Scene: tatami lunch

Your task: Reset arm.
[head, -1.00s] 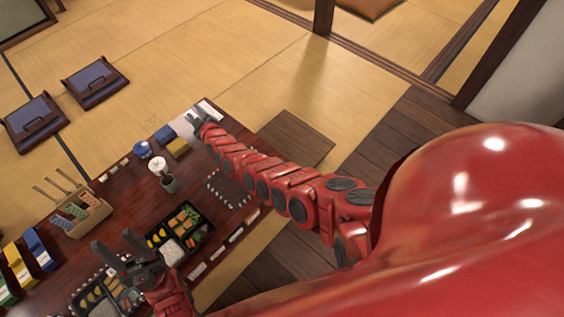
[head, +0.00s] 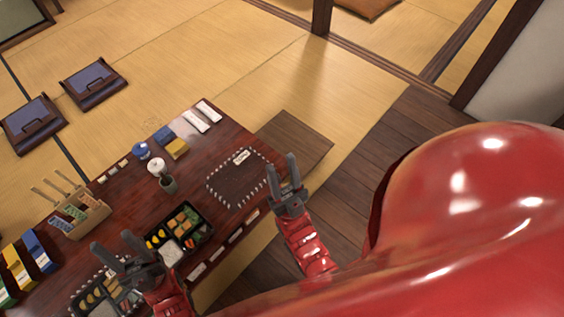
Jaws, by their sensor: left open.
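My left gripper (head: 113,243) is at the lower left, open and empty, with its fingers pointing up over the near-left part of the dark red table (head: 122,205). A filled tray below it is partly hidden by the gripper. My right gripper (head: 281,163) is upright by the table's right edge. Its two fingers stand apart with nothing between them.
A black bento box (head: 202,217) with food lies between the grippers. A dark cup (head: 169,184), blue pot (head: 143,150), yellow block (head: 177,149), white packets (head: 196,121) and wooden rack (head: 82,216) stand on the table.

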